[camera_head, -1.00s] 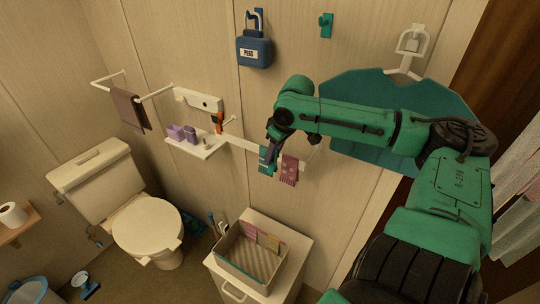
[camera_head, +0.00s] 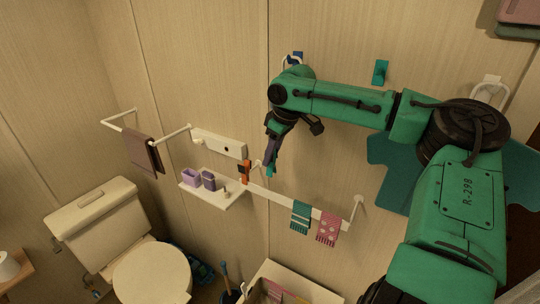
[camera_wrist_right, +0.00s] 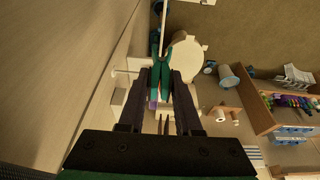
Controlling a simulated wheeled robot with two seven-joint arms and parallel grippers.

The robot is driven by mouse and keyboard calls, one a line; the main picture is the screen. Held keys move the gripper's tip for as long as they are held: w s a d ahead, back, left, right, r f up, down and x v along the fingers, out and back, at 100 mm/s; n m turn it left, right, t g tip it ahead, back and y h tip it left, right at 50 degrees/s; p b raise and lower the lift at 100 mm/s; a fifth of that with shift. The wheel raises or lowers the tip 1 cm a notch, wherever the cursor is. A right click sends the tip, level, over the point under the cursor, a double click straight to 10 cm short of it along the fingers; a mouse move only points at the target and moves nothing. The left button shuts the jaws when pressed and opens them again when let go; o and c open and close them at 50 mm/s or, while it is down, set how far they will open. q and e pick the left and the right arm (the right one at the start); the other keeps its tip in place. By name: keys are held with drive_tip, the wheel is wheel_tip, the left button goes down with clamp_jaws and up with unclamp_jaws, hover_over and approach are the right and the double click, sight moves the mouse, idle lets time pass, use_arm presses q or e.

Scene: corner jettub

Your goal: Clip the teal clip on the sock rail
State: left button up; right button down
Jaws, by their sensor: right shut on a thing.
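The sock rail (camera_head: 270,194) is a white bar on the wall with a teal striped sock (camera_head: 300,216) and a pink patterned sock (camera_head: 328,228) hanging near its right end. My right gripper (camera_head: 272,165) is in front of the wall, above the left part of the rail. It is shut on the teal clip (camera_wrist_right: 159,68), which sticks out beyond the fingertips in the wrist view. The clip's tip shows small in the head view (camera_head: 270,171). A white bar (camera_wrist_right: 163,28) lies just beyond the clip; I cannot tell whether they touch. My left gripper is not in view.
An orange-and-black item (camera_head: 244,171) is by the rail's left end. A white shelf (camera_head: 213,195) with purple cups is left of it. A teal hook (camera_head: 381,72) is on the wall above. An open bin (camera_head: 300,285) stands below.

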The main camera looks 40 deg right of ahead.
sight(271, 176)
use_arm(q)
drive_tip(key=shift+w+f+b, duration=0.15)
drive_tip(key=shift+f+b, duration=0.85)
use_arm(e)
drive_tip(key=shift+f, duration=3.85)
drive_tip(key=c, duration=0.5)
unclamp_jaws()
use_arm(q)
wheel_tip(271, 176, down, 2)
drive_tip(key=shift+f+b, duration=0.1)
drive_tip(key=shift+b, duration=0.95)
use_arm(e)
drive_tip(key=v, duration=1.4)
drive_tip(key=shift+s+r, duration=0.25)
drive_tip(key=shift+r, duration=0.05)
